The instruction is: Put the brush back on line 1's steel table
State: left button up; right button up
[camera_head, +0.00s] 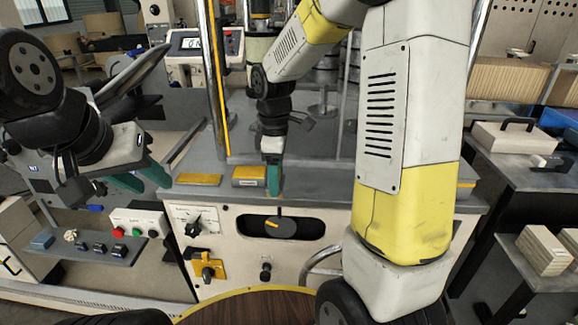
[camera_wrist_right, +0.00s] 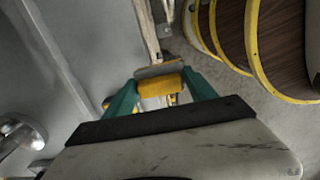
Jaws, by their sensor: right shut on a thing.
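My right gripper (camera_head: 272,180) is low at the front edge of a grey steel top (camera_head: 325,183). In the right wrist view its green fingers (camera_wrist_right: 160,94) are shut on a small yellow and grey block (camera_wrist_right: 159,86), which looks like the brush. In the head view the held thing is mostly hidden by the fingers, and I cannot tell whether it touches the top. My left gripper (camera_head: 140,178) is at the left, with its green fingers apart and nothing seen between them.
Yellow blocks (camera_head: 199,179) (camera_head: 247,174) lie along the front edge of the top, left of my right gripper. A scale display (camera_head: 197,43) stands behind. A control box (camera_head: 140,222) is at the lower left. A dark table (camera_head: 518,172) with a case (camera_head: 515,138) stands at the right.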

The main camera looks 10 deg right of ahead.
jog(key=w+d, duration=0.4)
jog(key=w, duration=0.1)
jog(key=w+d+f, duration=0.1)
jog(key=w+d, duration=0.1)
jog(key=w, duration=0.1)
jog(key=shift+d, duration=0.35)
jog(key=shift+f, duration=1.75)
jog(key=shift+f, duration=0.1)
jog(key=o, duration=1.2)
notch_tip(320, 180, up, 12)
jog(key=s+r+m+t+y, duration=0.1)
jog(key=s+r+m+t, duration=0.2)
jog(key=s+r+m, duration=0.6)
jog(key=s+a+f+m+t, duration=0.1)
jog(key=s+m, duration=0.1)
jog(key=s, duration=0.5)
jog(key=s+a+f+m+t+y, duration=0.1)
jog(key=s+m+t, duration=0.1)
jog(key=s, duration=0.6)
jog(key=shift+s+f+m, duration=0.15)
jog(key=shift+f+m, duration=0.15)
jog(key=shift+m, duration=0.3)
